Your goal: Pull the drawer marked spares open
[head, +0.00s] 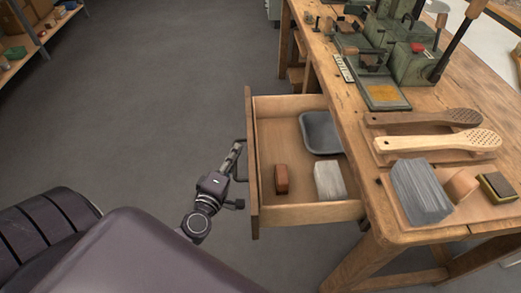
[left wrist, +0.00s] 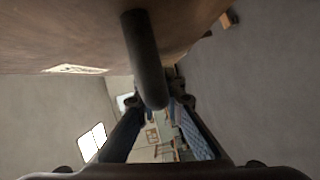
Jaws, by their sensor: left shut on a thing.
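The wooden drawer (head: 252,205) stands pulled out from under the workbench. Its inside shows a grey tray (head: 320,132), a brown block (head: 281,179) and a pale grey block (head: 329,181). My left gripper (head: 236,160) is at the outer face of the drawer front, shut on its dark bar handle. In the left wrist view the handle (left wrist: 148,60) runs down between the two fingers (left wrist: 160,125). A white label (left wrist: 75,69) shows on the drawer front there, too slanted to read. My right gripper is in neither view.
The workbench top (head: 350,110) carries a green machine (head: 410,65), wooden brush bodies (head: 440,141) and a grey bristle bundle (head: 420,192). A shelf (head: 35,45) stands at the far left. The grey floor (head: 150,110) left of the drawer is clear.

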